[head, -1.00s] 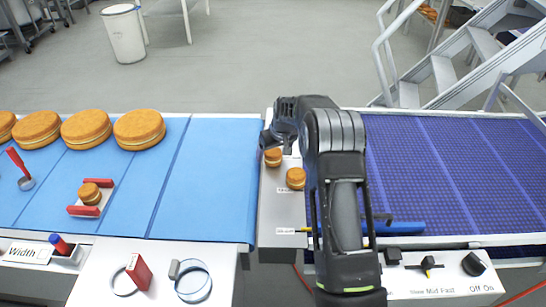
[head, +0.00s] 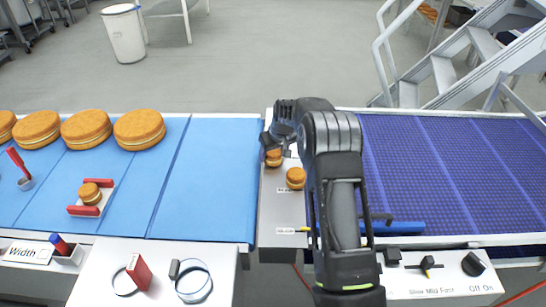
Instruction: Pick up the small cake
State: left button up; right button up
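Two small cakes sit on the grey strip between the two belts. The far small cake (head: 273,158) is partly covered by my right gripper (head: 274,147), which points down over it. The near small cake (head: 296,178) stands just left of my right arm. Another small cake (head: 89,194) sits on the blue belt in a holder with red ends. The fingers of my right gripper are small and partly hidden, so I cannot tell if they touch the far cake or how far apart they are. My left gripper is out of view.
Several large cakes (head: 139,129) line the far side of the blue belt (head: 212,180). A dark blue mesh belt (head: 440,170) runs to the right. A blue bar (head: 400,228) lies at its near edge. Metal rings (head: 194,285) and a red block (head: 139,272) lie in front.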

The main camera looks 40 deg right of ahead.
jog(key=c, duration=0.4)
jog(key=shift+r, duration=0.1)
notch_tip(320, 180, up, 10)
jog(key=shift+f, duration=0.1)
dwell(0.4)
dwell(0.4)
